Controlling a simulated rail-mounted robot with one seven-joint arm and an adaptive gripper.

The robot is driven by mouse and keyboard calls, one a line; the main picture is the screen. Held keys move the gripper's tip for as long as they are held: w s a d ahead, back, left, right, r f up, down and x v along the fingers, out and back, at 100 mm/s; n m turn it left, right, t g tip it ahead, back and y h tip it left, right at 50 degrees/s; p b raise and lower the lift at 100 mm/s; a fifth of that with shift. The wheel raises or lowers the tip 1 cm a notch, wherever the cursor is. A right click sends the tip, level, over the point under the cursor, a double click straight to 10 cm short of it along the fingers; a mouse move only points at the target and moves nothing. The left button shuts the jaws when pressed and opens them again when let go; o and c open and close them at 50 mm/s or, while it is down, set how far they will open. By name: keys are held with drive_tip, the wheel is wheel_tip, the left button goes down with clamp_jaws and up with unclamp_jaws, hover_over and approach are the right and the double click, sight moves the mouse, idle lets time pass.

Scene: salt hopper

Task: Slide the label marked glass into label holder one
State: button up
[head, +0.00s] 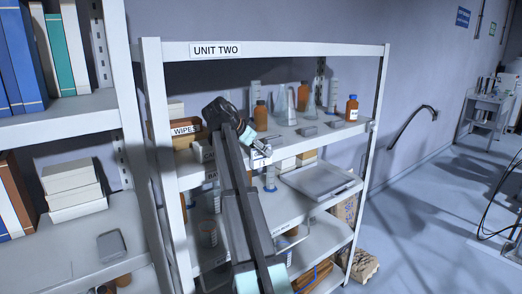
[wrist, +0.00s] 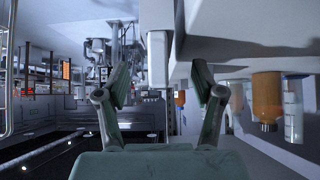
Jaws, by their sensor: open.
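My gripper (head: 260,147) is at the front edge of the upper shelf of the rack signed UNIT TWO in the head view. In the wrist view my gripper (wrist: 161,88) has its two fingers spread apart, with nothing clearly held between them. A pale shelf surface lies close to the right finger there. I cannot make out a label marked glass in either view.
A bin marked WIPES (head: 186,129) stands left of my gripper. Brown bottles, including one with a blue cap (head: 352,108), and glassware stand on the upper shelf. A grey tray (head: 318,181) lies on the shelf below. Open floor (head: 425,215) lies to the right.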

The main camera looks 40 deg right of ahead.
drive_tip(key=p+v, duration=0.1)
drive_tip(key=v, duration=0.4)
drive_tip(key=shift+a+r+p, duration=0.2)
drive_tip(key=shift+p, duration=0.2)
idle(0.4)
drive_tip(key=shift+a+r, duration=0.1)
drive_tip(key=v, duration=0.7)
idle(0.4)
drive_tip(key=shift+a+r, duration=0.1)
drive_tip(key=shift+r, duration=0.05)
